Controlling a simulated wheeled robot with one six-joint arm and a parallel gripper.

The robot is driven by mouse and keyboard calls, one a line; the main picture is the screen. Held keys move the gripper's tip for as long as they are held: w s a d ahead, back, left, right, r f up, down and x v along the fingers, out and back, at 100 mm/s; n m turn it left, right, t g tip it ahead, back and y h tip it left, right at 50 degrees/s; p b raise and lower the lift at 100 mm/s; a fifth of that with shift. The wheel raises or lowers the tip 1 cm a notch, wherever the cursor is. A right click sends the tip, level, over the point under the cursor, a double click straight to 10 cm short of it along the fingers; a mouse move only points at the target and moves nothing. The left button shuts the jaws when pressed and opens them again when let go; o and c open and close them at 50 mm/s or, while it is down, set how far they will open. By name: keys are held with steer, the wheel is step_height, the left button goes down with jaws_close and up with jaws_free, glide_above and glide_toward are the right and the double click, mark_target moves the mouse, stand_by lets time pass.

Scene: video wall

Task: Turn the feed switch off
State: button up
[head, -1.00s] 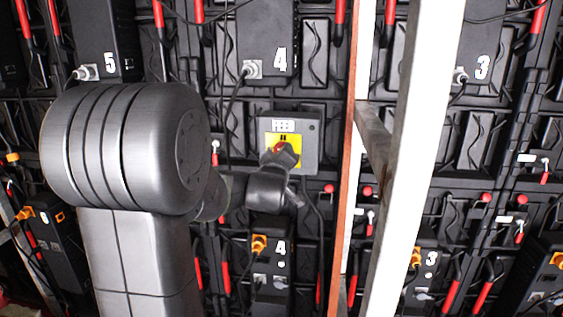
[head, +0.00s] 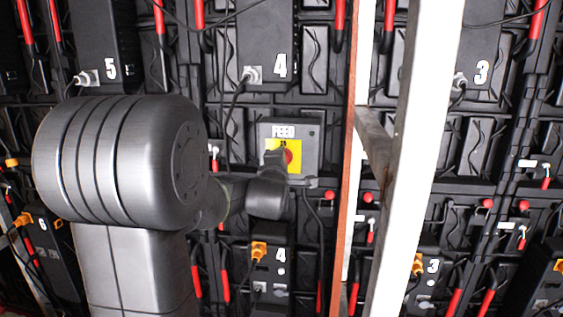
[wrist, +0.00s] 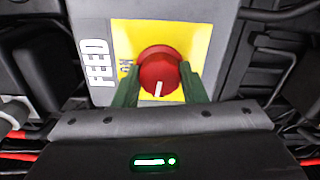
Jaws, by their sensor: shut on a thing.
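The feed switch is a grey box (head: 311,135) labelled FEED, with a yellow plate (head: 297,146) and a round red knob (head: 289,157). In the wrist view the red knob (wrist: 158,66) sits between the two green fingers of my gripper (wrist: 160,86), which is shut on it. The knob's white mark points down in the wrist view, towards my gripper. The word ON is on the plate beside the knob, on the FEED label's side. In the head view my gripper (head: 277,160) reaches the knob from the left and covers part of the plate. Any other marking there is hidden.
A white and brown upright post (head: 412,130) stands just right of the switch box, with a crossbar. Black panels with red handles and cables fill the wall. A box numbered 4 (head: 266,50) is above the switch, and another (head: 270,262) below.

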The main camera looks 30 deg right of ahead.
steer(key=shift+n, duration=0.6)
steer(key=o, duration=1)
steer(key=v, duration=1.3)
steer(key=shift+s+a+b, duration=0.25)
steer(key=shift+b, duration=0.15)
